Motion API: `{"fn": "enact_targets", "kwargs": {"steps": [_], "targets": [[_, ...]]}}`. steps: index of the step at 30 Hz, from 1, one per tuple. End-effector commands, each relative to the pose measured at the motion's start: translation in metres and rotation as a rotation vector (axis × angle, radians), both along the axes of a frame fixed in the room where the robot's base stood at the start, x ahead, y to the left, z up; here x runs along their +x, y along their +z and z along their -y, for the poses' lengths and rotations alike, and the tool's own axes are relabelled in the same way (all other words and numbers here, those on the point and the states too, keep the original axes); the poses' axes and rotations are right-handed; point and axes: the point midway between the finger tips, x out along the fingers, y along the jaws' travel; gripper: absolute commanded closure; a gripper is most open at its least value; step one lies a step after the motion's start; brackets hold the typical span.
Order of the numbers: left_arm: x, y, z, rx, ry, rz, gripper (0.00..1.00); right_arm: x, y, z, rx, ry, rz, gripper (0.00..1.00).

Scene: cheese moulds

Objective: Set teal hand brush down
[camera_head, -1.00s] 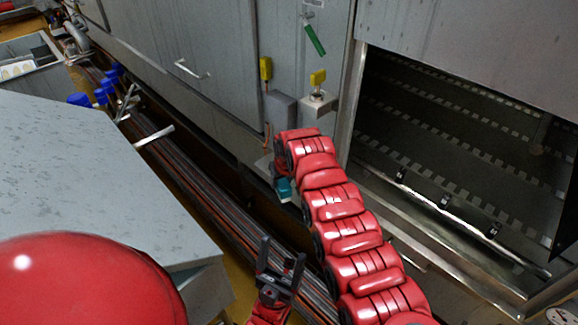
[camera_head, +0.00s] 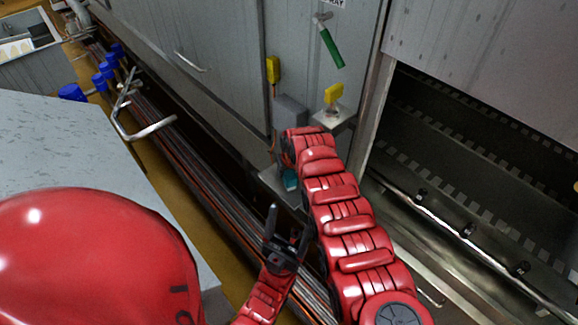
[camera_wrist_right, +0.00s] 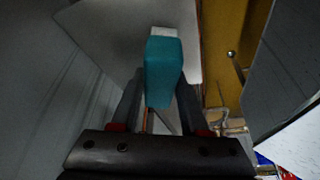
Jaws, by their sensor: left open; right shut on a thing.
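The teal hand brush (camera_wrist_right: 163,72) is between the fingers of my right gripper (camera_wrist_right: 159,90), which is shut on it. Its teal block and a whitish end show in the right wrist view. My left gripper (camera_head: 287,224) is open and empty, below the ledge in the picture.
A green-handled tool (camera_head: 331,47) hangs on the grey cabinet wall. A yellow block (camera_head: 333,94) sits on a small shelf. Pipes (camera_head: 190,190) run along the wall base. A grey table (camera_head: 60,140) is at left, an open dark machine bay (camera_head: 470,150) at right.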

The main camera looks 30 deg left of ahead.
Motion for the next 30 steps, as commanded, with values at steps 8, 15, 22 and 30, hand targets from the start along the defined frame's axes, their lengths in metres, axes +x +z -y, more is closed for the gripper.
{"fn": "enact_targets", "kwargs": {"steps": [8, 15, 22, 30], "targets": [[0.0000, -0.0010, 0.0000, 0.000, 0.000, 0.000, 0.26, -0.0008, -0.0036, -0.0002, 0.001, 0.000, 0.001, 1.00], [0.0000, -0.0040, 0.0000, 0.000, 0.000, 0.000, 0.26, -0.0009, -0.0070, 0.0001, 0.000, 0.000, 0.000, 0.37], [0.0000, -0.0040, 0.0000, 0.000, 0.000, 0.000, 0.26, -0.0011, -0.0070, 0.0000, 0.000, 0.000, -0.001, 0.25], [0.0001, 0.0036, 0.0000, 0.000, 0.000, 0.000, 0.26, -0.0014, 0.0006, -0.0002, 0.000, 0.001, -0.001, 0.25]]}}
